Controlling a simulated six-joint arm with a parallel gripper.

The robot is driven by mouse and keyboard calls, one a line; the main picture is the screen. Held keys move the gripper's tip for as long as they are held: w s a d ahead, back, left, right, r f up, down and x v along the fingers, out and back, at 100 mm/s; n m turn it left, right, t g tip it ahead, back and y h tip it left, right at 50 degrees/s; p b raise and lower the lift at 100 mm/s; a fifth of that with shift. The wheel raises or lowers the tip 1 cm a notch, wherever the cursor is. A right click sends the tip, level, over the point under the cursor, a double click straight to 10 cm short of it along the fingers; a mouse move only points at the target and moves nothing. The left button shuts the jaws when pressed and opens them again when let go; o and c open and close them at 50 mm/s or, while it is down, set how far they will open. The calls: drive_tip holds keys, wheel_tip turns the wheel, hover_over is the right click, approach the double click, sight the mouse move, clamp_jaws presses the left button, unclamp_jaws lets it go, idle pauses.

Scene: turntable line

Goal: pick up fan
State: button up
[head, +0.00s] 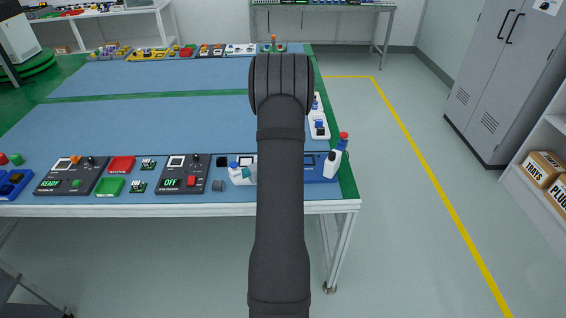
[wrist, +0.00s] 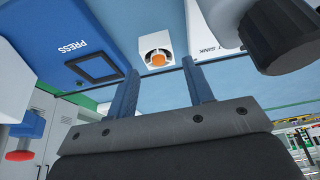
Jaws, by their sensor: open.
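A small white block with a dark round opening and an orange centre (wrist: 157,46) looks like the fan, though I cannot be sure. It shows in the wrist view just beyond the fingertips and roughly between them. My gripper (wrist: 161,66) is open, with its two blue fingers apart and nothing between them. I cannot tell whether either finger touches the block. In the head view my own arm covers the gripper and that part of the table, and I cannot make out the fan there.
A blue panel marked PRESS (wrist: 62,38) lies left of the fingers, and a large dark knob (wrist: 285,35) lies right. In the head view, a red-topped white device (head: 337,157) stands at the blue table's right edge. A dark box reading OFF (head: 182,174) is left of my arm.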

drive_tip(key=x, duration=0.4)
drive_tip(key=shift+s+d, duration=0.1)
drive_tip(key=shift+c, duration=0.2)
drive_tip(key=c, duration=0.7)
drive_tip(key=shift+r, duration=0.15)
